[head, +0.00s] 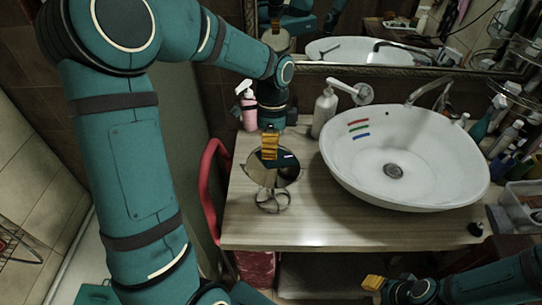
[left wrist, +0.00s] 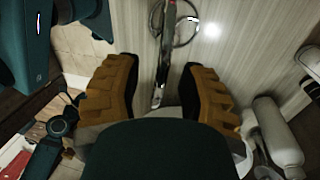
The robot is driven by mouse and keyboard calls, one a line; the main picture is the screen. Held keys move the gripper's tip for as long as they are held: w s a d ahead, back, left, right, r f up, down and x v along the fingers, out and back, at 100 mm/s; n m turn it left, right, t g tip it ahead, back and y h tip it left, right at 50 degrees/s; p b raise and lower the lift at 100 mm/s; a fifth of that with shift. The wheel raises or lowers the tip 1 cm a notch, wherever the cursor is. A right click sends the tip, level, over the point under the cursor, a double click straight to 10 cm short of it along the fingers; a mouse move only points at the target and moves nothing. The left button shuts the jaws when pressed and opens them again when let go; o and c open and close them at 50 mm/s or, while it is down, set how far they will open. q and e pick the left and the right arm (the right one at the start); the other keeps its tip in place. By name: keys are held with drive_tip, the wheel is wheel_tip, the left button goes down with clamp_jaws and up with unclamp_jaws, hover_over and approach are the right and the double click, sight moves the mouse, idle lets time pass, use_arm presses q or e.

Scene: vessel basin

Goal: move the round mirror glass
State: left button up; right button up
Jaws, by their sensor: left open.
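The round mirror glass (head: 273,177) stands upright on a wire ring base (head: 273,203) near the front left of the counter. My left gripper (head: 270,148) points down at its upper edge and covers part of it. In the left wrist view the mirror glass (left wrist: 163,50) shows almost edge-on, in line with the gap between the yellow fingers of my left gripper (left wrist: 160,88). These fingers are apart, with neither seen pressing on the glass. My right gripper (head: 374,283) is low at the front right, below the counter edge; its finger spacing is unclear.
The white basin (head: 350,155) takes up the right of the counter (head: 310,225). A pink bottle (head: 248,108) and a white pump bottle (head: 323,112) stand behind. A red chair-like frame (head: 208,180) is at the left edge.

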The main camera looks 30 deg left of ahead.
use_arm(q)
drive_tip(key=shift+x, duration=1.4)
drive_tip(key=shift+o, duration=0.2)
clamp_jaws()
